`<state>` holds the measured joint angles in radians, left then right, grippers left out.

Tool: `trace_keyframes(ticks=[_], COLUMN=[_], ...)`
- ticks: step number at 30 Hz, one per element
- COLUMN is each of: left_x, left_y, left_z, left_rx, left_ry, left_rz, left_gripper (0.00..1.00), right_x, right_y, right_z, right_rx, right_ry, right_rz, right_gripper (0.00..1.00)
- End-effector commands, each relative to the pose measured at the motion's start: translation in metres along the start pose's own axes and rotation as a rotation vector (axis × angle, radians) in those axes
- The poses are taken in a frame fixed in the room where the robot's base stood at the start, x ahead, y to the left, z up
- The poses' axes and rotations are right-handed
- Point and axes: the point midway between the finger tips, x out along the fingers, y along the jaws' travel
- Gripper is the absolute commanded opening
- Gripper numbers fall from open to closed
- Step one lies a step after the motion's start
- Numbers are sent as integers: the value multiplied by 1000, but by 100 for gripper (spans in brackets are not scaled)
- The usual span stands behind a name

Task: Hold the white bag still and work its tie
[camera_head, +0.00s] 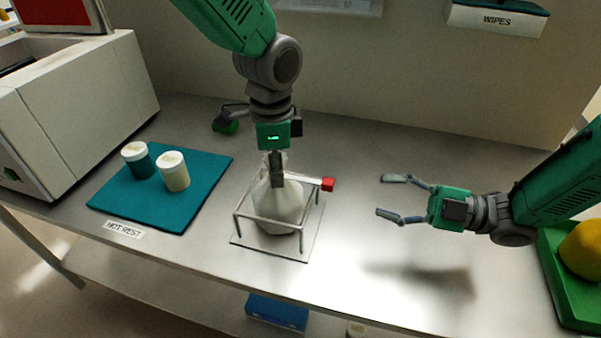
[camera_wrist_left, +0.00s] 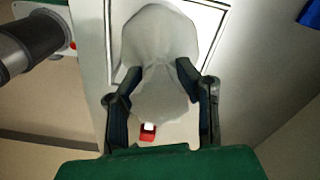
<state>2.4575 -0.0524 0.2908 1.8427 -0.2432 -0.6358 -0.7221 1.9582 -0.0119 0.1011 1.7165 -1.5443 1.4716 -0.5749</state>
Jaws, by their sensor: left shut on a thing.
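The white bag (camera_head: 279,205) stands upright inside a small metal frame stand (camera_head: 303,231) on the bench. My left gripper (camera_head: 277,182) comes down from above and is shut on the bag's gathered neck. In the left wrist view the bag (camera_wrist_left: 158,40) shows pinched between the two fingers of the left gripper (camera_wrist_left: 188,72). A tie with a red end (camera_head: 328,184) sticks out to the right of the bag's neck; the red end also shows in the left wrist view (camera_wrist_left: 148,132). My right gripper (camera_head: 385,196) is open and empty, to the right of the stand.
A teal mat (camera_head: 200,201) with two lidded jars (camera_head: 173,171) lies to the left, behind a "HOT REST" label (camera_head: 124,230). A white machine (camera_head: 82,98) stands at the far left. A green tray (camera_head: 563,299) with a yellow object (camera_head: 582,249) is at the right. Bench around the right gripper is clear.

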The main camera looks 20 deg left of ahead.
Motion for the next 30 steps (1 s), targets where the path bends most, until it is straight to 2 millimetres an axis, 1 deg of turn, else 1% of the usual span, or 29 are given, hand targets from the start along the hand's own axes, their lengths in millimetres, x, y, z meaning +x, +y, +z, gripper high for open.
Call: trace_keyframes(ticks=[9,12,15,19,23,30], left_x=[2,2,2,2,2,3], left_y=[2,2,2,2,2,2], left_z=[1,1,1,1,1,1], left_rx=[1,1,1,1,1,1], left_ry=[-3,-3,-4,-4,-4,-4], left_rz=[5,5,5,5,6,6], left_gripper=[0,0,0,0,0,0], right_x=[-7,-8,-9,-4,12,61], right_y=[2,3,3,3,3,2], right_z=[-2,-2,-2,-3,-3,-3], right_rx=[533,669,760,810,814,813], right_ry=[0,-1,-1,0,1,1], right_rz=[5,5,5,4,2,1], right_gripper=[40,40,40,40,40,40])
